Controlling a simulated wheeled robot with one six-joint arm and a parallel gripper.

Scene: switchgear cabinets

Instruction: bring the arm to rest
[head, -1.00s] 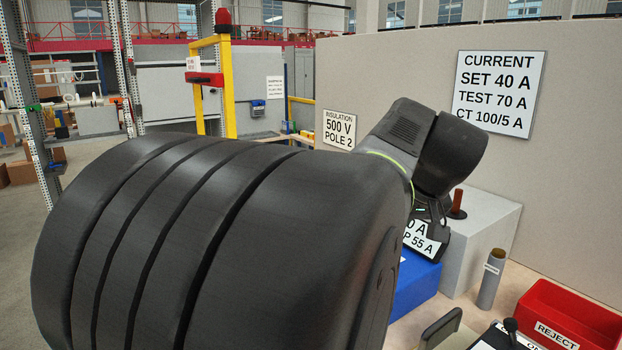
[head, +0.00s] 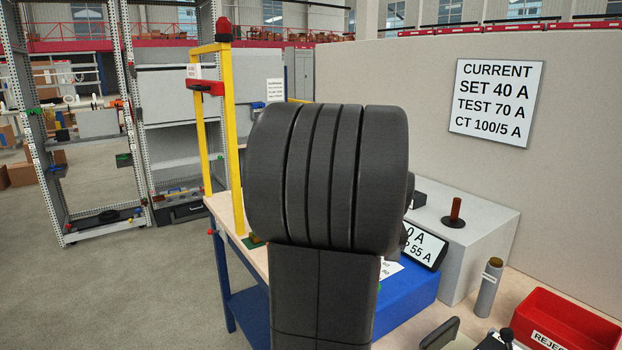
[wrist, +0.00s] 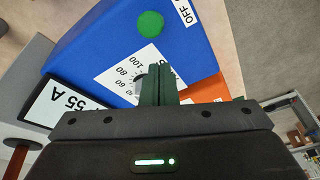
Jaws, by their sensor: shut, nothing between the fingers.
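My arm fills the middle of the head view, with its large black ribbed joint upright in front of the bench. In the head view my gripper is hidden behind it. In the wrist view my gripper (wrist: 159,85) shows at the centre, its two dark green fingers together with nothing between them. Beyond the fingers is a blue box (wrist: 90,50) with a white dial scale and a green round button (wrist: 151,24). The fingers overlap the dial scale in the picture; I cannot tell how far apart they are. The blue box also shows in the head view (head: 405,305).
A grey block (head: 490,235) with a brown-handled piece stands right of the blue box. A grey cylinder (head: 488,290) and a red REJECT bin (head: 565,325) are at the front right. A yellow frame (head: 231,130) stands at the left bench end. Open floor lies left.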

